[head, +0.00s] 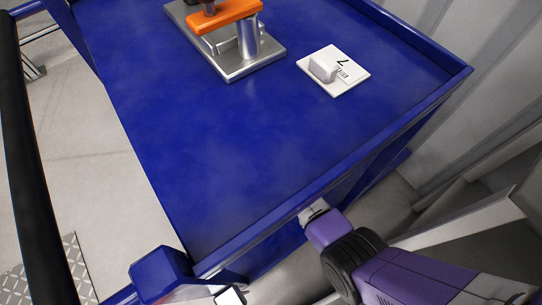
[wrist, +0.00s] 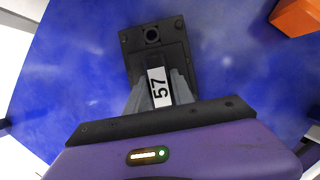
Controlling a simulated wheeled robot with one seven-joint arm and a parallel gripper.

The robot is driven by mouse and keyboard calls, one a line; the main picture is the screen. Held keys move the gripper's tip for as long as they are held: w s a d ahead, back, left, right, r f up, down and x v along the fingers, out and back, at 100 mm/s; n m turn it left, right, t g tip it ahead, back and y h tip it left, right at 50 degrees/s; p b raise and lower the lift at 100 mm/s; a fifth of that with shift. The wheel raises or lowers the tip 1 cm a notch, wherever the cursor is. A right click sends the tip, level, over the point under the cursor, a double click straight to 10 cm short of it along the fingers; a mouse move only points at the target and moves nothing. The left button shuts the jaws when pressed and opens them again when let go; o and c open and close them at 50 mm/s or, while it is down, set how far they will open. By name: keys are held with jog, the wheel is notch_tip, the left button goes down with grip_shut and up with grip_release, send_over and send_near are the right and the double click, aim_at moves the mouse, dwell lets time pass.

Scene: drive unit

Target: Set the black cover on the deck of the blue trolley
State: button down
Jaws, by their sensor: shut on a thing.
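The black cover (wrist: 180,48) is a dark plate with a round hole near its far end, seen in the wrist view over a blue surface. My gripper (wrist: 159,88) is shut on its raised middle part, which bears a white label reading 57. I cannot tell whether the cover touches the blue surface. The blue trolley (head: 200,135) fills the middle of the head view, with a wide flat deck and raised rim.
The near part of the deck is bare. An orange block (wrist: 298,15) shows in the wrist view's top right.

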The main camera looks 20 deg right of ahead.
jog(key=shift+f, duration=0.4)
jog(key=shift+f, duration=0.15)
jog(key=c, duration=1.1)
grip_release()
jog(key=p+v, duration=0.5)
jog(key=v, duration=0.5)
jog(key=shift+a+r, duration=0.1)
jog(key=shift+r, duration=0.25)
jog(key=shift+p+v, duration=0.45)
jog(key=shift+v, duration=0.3)
jog(key=shift+s+f, duration=0.1)
jog(key=shift+s, duration=0.15)
